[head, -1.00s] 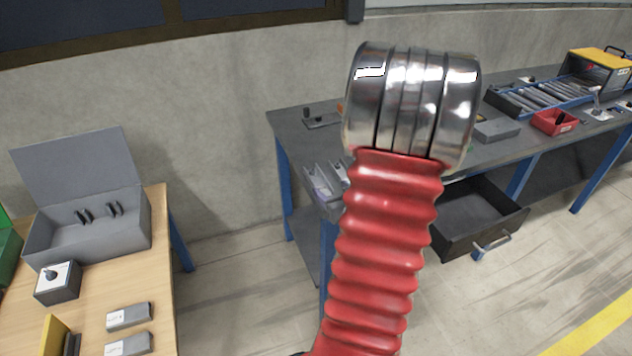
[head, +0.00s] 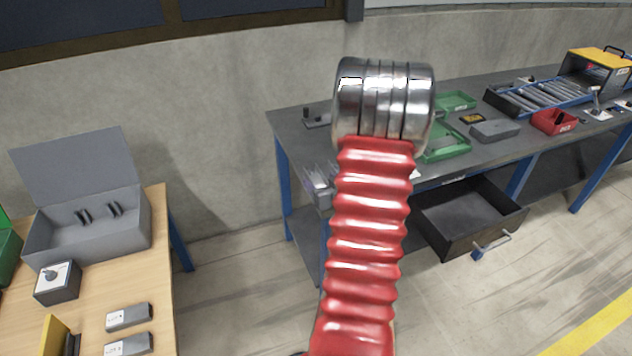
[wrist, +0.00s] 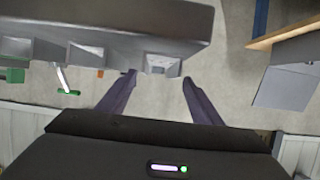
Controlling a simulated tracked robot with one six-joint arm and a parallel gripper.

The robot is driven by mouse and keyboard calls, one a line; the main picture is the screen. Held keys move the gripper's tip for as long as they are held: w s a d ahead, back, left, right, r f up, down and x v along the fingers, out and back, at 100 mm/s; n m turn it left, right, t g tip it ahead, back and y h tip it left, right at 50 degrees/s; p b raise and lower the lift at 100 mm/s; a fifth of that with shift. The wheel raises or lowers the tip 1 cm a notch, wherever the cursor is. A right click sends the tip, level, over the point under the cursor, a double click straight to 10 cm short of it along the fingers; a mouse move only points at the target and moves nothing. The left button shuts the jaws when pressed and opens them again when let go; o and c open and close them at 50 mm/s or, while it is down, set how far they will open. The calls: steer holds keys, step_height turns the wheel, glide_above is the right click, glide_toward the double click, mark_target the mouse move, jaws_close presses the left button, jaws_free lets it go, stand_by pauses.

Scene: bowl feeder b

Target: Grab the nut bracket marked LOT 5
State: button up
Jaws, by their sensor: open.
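My gripper (wrist: 158,77) shows in the wrist view with its two dark fingers apart and nothing between them. In the head view my own arm hides it. Beyond the fingertips is a row of grey angular pieces, one of them a grey block-like piece (wrist: 163,64) at the edge of a dark grey surface. I cannot tell if it touches the fingers. In the head view, grey upright pieces (head: 318,187) stand at the workbench's left end, partly behind my arm. No LOT 5 marking is readable, so I cannot tell which piece is the nut bracket.
The workbench (head: 300,133) carries green trays (head: 447,145), a red bin (head: 554,122) and a roller rack (head: 540,95). An open drawer (head: 470,222) juts out below. A wooden table (head: 150,270) at left holds an open grey box (head: 75,240) and labelled grey blocks (head: 128,316).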

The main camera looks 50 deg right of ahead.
mark_target(313, 174)
steer(key=shift+x, duration=2.6)
steer(key=shift+d+r, duration=0.1)
steer(key=c, duration=1.2)
